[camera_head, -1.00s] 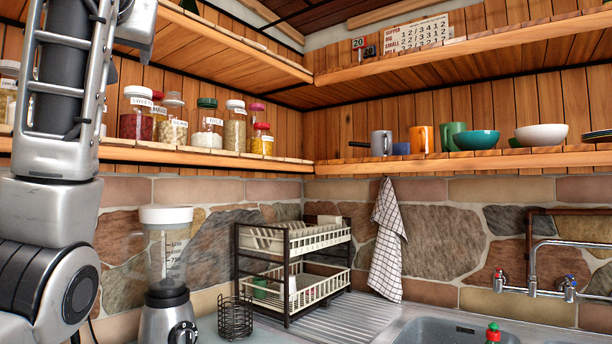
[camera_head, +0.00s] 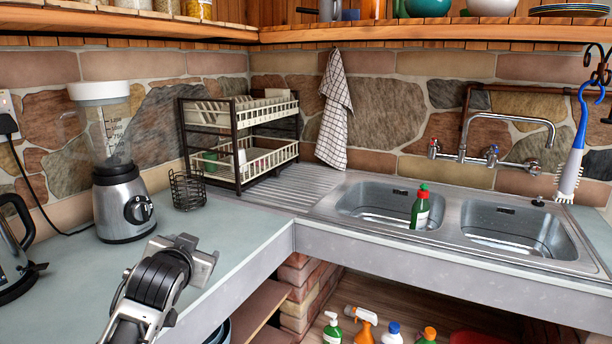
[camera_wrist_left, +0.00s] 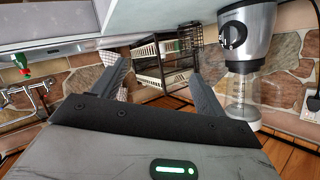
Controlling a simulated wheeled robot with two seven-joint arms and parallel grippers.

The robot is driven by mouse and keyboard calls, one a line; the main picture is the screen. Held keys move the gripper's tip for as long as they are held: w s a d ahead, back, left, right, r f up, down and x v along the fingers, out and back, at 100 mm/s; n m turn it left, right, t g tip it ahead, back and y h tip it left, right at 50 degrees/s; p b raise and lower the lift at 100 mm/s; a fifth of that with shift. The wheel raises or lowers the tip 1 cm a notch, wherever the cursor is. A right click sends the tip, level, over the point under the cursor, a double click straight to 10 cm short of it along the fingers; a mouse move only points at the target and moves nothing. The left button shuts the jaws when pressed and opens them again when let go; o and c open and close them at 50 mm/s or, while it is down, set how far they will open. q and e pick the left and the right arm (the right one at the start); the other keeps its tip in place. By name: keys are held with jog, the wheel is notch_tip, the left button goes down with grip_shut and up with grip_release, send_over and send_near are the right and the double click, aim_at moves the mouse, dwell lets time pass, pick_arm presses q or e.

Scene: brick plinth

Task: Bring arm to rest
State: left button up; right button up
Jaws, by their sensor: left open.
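My left arm (camera_head: 160,283) shows in the head view at the lower left, in front of the counter's front edge. Its fingers are hard to make out there. In the left wrist view, which is upside down, my left gripper (camera_wrist_left: 160,88) has its two dark fingers spread apart. Nothing is between them; the dish rack (camera_wrist_left: 165,62) shows in the gap, farther off. My right gripper is in neither view.
A blender (camera_head: 122,205), a wire basket (camera_head: 187,190) and a dish rack (camera_head: 240,177) stand on the counter (camera_head: 215,240). A kettle (camera_head: 15,255) is at the left edge. The sink (camera_head: 385,205) holds a green bottle (camera_head: 421,208). Several bottles stand below, and a shelf (camera_head: 400,33) runs above.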

pick_arm(q)
jog(key=s+d+f+g+h, duration=0.1)
jog(key=s+d+f+h, duration=0.1)
jog(key=s+f, duration=0.7)
jog(key=s+d+f+g+h, duration=0.1)
jog(key=s+d+f, duration=0.2)
jog(key=s+f, duration=0.6)
jog(key=s+d+f+g+h, duration=0.1)
jog(key=s+d+f, duration=0.1)
jog(key=s+f, duration=0.7)
jog(key=s, duration=0.5)
jog(key=shift+d+f+n+g+h, duration=0.2)
jog(key=shift+n+g+h, duration=0.1)
jog(key=shift+s, duration=0.1)
